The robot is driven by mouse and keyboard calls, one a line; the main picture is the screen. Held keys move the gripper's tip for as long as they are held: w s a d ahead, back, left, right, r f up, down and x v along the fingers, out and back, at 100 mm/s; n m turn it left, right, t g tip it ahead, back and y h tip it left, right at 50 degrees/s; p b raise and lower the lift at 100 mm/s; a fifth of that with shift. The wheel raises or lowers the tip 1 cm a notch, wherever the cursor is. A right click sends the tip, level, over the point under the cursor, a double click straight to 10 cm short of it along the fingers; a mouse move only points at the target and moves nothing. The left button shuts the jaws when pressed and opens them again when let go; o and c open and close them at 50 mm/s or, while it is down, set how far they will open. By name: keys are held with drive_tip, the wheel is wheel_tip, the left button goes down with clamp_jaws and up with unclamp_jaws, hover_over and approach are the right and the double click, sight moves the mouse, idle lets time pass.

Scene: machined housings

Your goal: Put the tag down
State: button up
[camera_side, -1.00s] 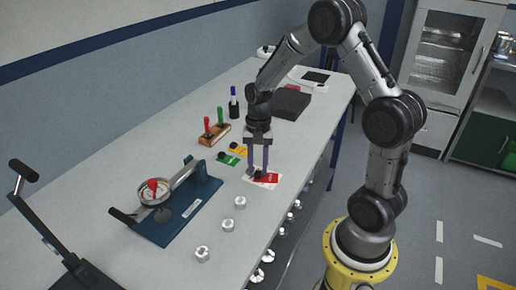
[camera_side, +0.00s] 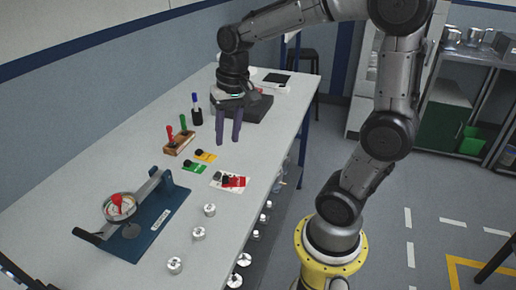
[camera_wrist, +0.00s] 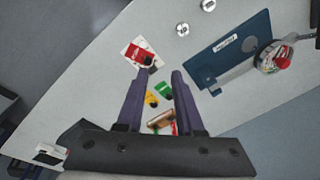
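The red tag (camera_side: 235,182) with a black knob lies flat on a white card (camera_side: 218,184) on the bench. In the wrist view the red tag (camera_wrist: 135,50) is just beyond the left fingertip, which is close to the knob in the picture. My gripper (camera_side: 228,142) is above the bench, its two fingers apart with nothing between them. The wrist view also shows my gripper (camera_wrist: 163,72) open and empty. The green tag (camera_side: 195,168) and the yellow tag (camera_side: 207,156) lie side by side behind the red one.
A wooden stamp rack (camera_side: 179,145) and a marker holder (camera_side: 196,116) stand behind the tags. Metal housings (camera_side: 198,233) stand along the near edge. A dark box (camera_side: 255,108) lies further back.

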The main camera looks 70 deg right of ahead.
drive_tip(key=s+a+r+n+t, duration=0.1)
drive_tip(key=s+a+n+t, duration=0.1)
drive_tip(key=s, duration=0.4)
drive_tip(key=s+a+n+t, duration=0.2)
drive_tip(key=s+a+n, duration=0.2)
drive_tip(key=s+n, duration=0.1)
drive_tip(key=shift+s+a+r+n, duration=0.15)
drive_tip(key=shift+s+r+n, duration=0.2)
drive_tip(key=shift+n, duration=0.35)
